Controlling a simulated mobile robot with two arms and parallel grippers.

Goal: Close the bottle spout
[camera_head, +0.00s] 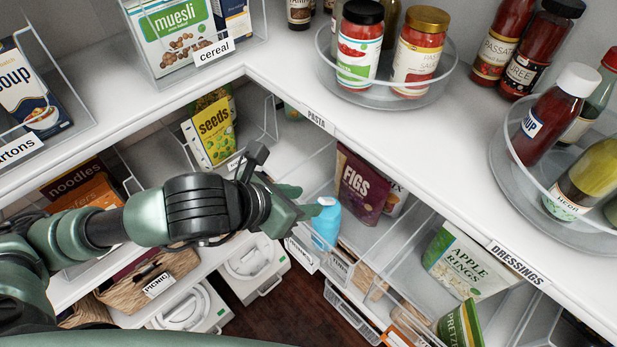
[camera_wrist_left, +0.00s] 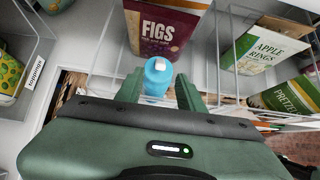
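A blue bottle (camera_head: 326,224) stands in a clear bin on the lower shelf, in front of the FIGS bag. In the left wrist view the blue bottle (camera_wrist_left: 158,78) is seen from above, with a small pale spout piece (camera_wrist_left: 160,65) on its top. I cannot tell surely whether the spout is up or folded down. My left gripper (camera_head: 304,200) reaches in from the left, close to the bottle's top. In the left wrist view its fingers (camera_wrist_left: 158,86) are apart, one on each side of the bottle, with no clear contact. My right gripper is not in view.
The FIGS bag (camera_head: 361,186) stands behind the bottle. Clear bin walls and an APPLE RINGS bag (camera_head: 463,262) lie to the right. The white upper counter (camera_head: 400,150) with jars on turntables (camera_head: 388,95) runs above the bin. A seeds bag (camera_head: 208,130) is at the left.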

